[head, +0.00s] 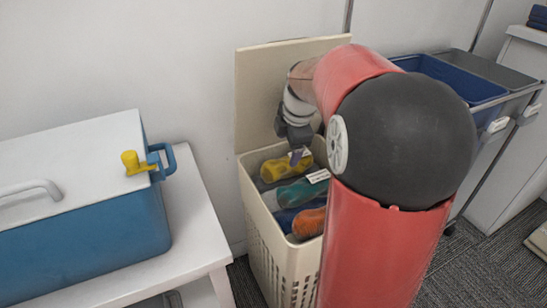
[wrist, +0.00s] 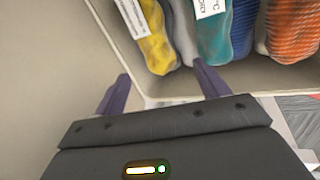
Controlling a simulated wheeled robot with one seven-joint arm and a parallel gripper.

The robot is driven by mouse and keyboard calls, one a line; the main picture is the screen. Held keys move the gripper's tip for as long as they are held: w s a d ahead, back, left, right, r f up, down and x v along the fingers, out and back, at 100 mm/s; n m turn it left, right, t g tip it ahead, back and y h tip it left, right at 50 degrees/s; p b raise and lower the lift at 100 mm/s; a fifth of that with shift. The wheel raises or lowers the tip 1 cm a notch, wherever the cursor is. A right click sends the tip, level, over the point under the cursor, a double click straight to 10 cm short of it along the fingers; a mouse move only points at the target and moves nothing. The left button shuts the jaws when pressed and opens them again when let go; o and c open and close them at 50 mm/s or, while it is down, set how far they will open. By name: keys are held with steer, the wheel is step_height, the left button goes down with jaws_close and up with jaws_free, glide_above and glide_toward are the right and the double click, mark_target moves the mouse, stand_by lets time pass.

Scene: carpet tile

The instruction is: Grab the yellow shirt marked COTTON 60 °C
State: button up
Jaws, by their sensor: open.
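The yellow shirt (head: 284,168) lies rolled at the back of the cream laundry basket (head: 262,225). In the wrist view the yellow shirt (wrist: 156,48) hangs at the upper middle, with a white label (wrist: 131,17) whose text I cannot read clearly. My gripper (head: 296,156) is over the back of the basket, close to the yellow shirt. In the wrist view my gripper (wrist: 161,86) has its two purple fingers apart with nothing between them; the yellow shirt lies beyond the fingertips.
A teal garment (wrist: 212,42) with a white label, a grey one (wrist: 183,30), a blue one (wrist: 243,28) and an orange one (wrist: 292,30) share the basket. Its raised lid (head: 262,90) stands behind.

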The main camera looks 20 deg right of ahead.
mark_target(287, 166)
steer(key=shift+w+d+f+n, duration=1)
steer(key=shift+w+d+f, duration=0.05)
steer(key=shift+d+f, duration=0.2)
steer(key=x, duration=0.7)
steer(key=shift+f, duration=0.1)
steer(key=c, duration=0.7)
steer(key=shift+c, duration=0.3)
